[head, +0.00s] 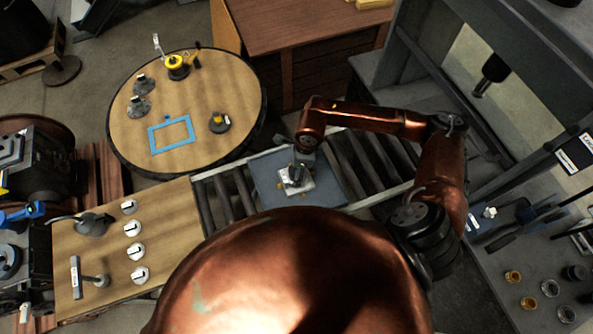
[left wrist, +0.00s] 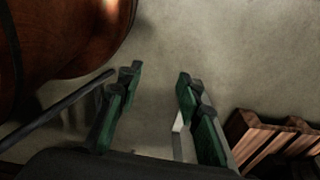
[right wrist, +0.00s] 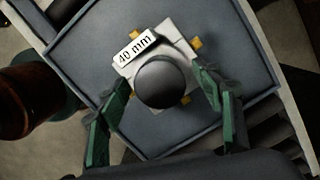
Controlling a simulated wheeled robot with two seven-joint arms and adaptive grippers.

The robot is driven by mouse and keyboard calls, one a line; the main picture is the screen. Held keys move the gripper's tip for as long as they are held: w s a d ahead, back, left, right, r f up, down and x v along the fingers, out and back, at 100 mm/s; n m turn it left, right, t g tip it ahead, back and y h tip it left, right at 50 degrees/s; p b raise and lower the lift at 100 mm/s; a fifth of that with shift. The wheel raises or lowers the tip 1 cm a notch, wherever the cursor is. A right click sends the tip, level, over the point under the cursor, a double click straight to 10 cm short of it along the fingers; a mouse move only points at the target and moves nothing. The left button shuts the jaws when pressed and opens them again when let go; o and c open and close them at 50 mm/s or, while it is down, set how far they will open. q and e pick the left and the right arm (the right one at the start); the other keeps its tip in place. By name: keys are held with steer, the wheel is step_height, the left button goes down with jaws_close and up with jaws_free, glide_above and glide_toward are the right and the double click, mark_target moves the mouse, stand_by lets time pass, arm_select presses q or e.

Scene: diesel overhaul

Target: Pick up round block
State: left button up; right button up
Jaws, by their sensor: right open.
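My left gripper (left wrist: 158,82) is open and empty over bare floor in the left wrist view, and is not seen in the head view.
The tray lies on a roller conveyor (head: 232,195). A round wooden table (head: 222,85) holds a blue frame (head: 171,134) and several small fixtures. A wooden board (head: 175,225) with several labelled pieces stands at left. A grey bench (head: 510,265) with rings is at right.

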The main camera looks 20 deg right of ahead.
steer(key=c, duration=1.3)
arm_select(q)
steer(key=shift+s, duration=0.5)
arm_select(e)
jaws_close()
steer(key=shift+r, duration=0.1)
